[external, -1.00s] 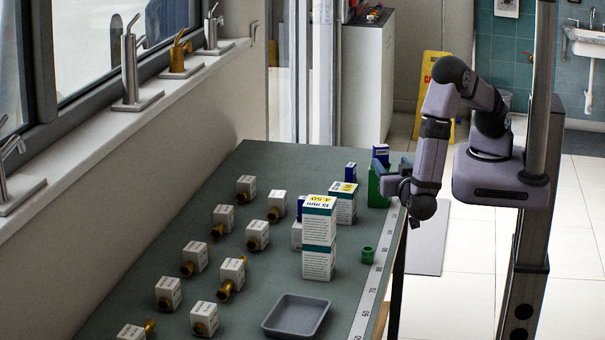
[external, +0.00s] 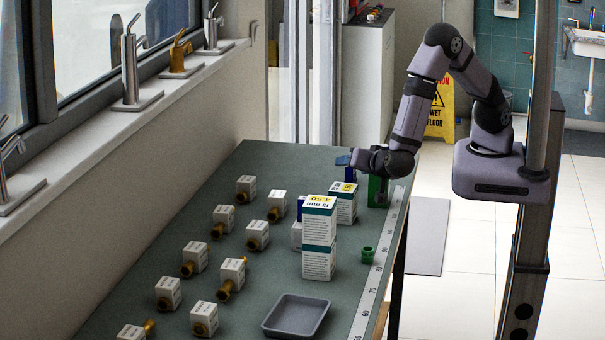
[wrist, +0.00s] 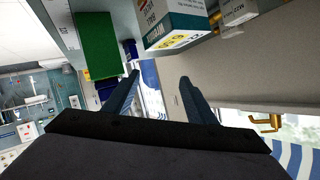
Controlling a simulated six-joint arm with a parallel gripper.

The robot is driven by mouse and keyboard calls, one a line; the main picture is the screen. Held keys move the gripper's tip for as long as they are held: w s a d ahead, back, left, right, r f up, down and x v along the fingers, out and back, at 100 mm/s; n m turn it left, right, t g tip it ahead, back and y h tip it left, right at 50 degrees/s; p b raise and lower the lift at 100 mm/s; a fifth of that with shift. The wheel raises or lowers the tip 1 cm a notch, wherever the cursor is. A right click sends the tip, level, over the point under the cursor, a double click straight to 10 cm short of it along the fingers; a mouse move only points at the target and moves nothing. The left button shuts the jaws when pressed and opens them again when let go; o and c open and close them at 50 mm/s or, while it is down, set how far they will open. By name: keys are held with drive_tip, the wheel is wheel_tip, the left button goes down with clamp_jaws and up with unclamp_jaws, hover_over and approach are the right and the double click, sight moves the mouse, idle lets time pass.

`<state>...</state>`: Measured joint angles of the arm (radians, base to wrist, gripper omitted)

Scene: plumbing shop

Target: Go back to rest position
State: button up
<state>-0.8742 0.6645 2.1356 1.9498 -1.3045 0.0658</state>
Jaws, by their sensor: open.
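My gripper (wrist: 158,80) is open in the wrist view, its two dark fingers apart with nothing held between them. In the external view my gripper (external: 345,160) is over the far right part of the workbench (external: 262,165), near a green box (external: 374,190) and a blue box (external: 350,174). My wrist partly hides these boxes. The green box also shows at the upper left in the wrist view (wrist: 98,45), beside the left finger.
A tall white and teal box (external: 319,238) stands mid-bench, with a yellow-labelled box (external: 344,205) behind it. A green fitting (external: 367,255) and a grey tray (external: 296,315) are nearer the front. Several white boxes with brass fittings (external: 195,256) fill the left side.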

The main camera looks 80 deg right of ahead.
drive_tip(key=w+a+r+n+y, duration=0.35)
drive_tip(key=w+y, duration=0.45)
drive_tip(key=y, duration=0.3)
drive_tip(key=s+n+y, duration=0.1)
drive_tip(key=s, duration=0.1)
drive_tip(key=s+n+g+y, duration=0.1)
drive_tip(key=s, duration=0.1)
drive_tip(key=s+n+g, duration=0.1)
drive_tip(key=s, duration=0.2)
drive_tip(key=shift+f+n+y+p, duration=0.25)
drive_tip(key=shift+f+y+p, duration=0.1)
drive_tip(key=shift+y+p, duration=0.05)
drive_tip(key=s+d+f+n+g+h+b, duration=0.1)
drive_tip(key=s+d+f+n+g, duration=0.1)
drive_tip(key=s, duration=0.5)
drive_tip(key=s+d+f+n+g+h+b, duration=0.1)
drive_tip(key=s+d+f+n+g, duration=0.1)
drive_tip(key=s+d+n, duration=0.4)
drive_tip(key=s+d+g, duration=0.1)
drive_tip(key=d, duration=0.2)
drive_tip(key=shift+s+f+n+g+h+b, duration=0.25)
drive_tip(key=shift+f+n+g+h+b, duration=0.05)
drive_tip(key=shift+n+g+b, duration=0.1)
